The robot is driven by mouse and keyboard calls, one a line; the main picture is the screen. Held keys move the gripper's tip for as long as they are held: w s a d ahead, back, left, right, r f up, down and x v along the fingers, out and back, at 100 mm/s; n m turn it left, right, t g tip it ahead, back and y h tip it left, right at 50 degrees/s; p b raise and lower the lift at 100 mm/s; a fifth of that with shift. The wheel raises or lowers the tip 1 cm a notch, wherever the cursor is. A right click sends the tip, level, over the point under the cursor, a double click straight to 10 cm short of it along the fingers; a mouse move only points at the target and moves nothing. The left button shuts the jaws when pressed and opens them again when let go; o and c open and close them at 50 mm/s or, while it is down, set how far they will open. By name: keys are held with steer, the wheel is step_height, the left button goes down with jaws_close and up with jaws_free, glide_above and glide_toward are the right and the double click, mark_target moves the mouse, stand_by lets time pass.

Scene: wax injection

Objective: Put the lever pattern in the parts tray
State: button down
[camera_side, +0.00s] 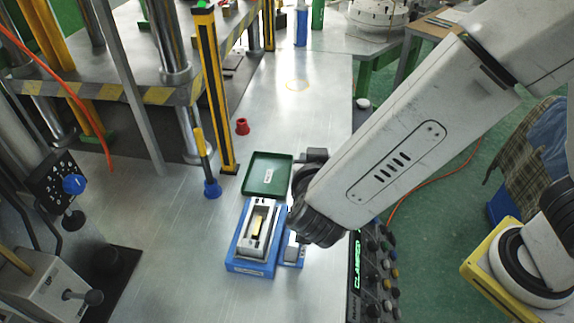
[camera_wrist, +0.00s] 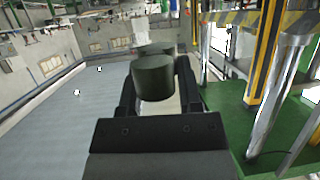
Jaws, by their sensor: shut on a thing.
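The parts tray (camera_side: 267,173) is a flat green tray with a small white label, just behind the blue fixture, and no part shows in it. An open metal mould (camera_side: 249,247) sits in the blue fixture (camera_side: 250,268). A yellowish bar (camera_side: 257,226) lies in its cavity; I cannot tell if this is the lever pattern. My gripper (camera_wrist: 157,70) is shut on a dark cylinder (camera_wrist: 153,82), seen between its two fingers in the wrist view. In the side view my wrist is just right of the mould and tray and hides the fingertips.
A control box (camera_side: 357,270) reading "CLAMPED" stands right of the fixture. A blue-based tool (camera_side: 211,188), a red piece (camera_side: 242,127) and a yellow-black post (camera_side: 214,90) stand left of and behind the tray.

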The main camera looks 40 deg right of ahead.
steer(key=w+d+r+n+t+y, duration=0.1)
steer(key=w+d+r+n+y, duration=0.1)
steer(key=w+d, duration=0.3)
steer(key=w+d+r+n+t+y, duration=0.1)
steer(key=w+d, duration=0.5)
steer(key=d, duration=0.6)
steer(key=shift+w+d+r+n+y, duration=0.15)
steer(key=shift+d+r+n+y, duration=0.25)
steer(key=shift+r+n+y, duration=0.55)
steer(key=shift+d+t, duration=0.1)
steer(key=shift+t, duration=0.2)
step_height(320, 180, down, 8)
steer(key=s+n+y, duration=0.2)
steer(key=n+y, duration=0.1)
steer(key=y, duration=0.1)
steer(key=shift+t, duration=0.3)
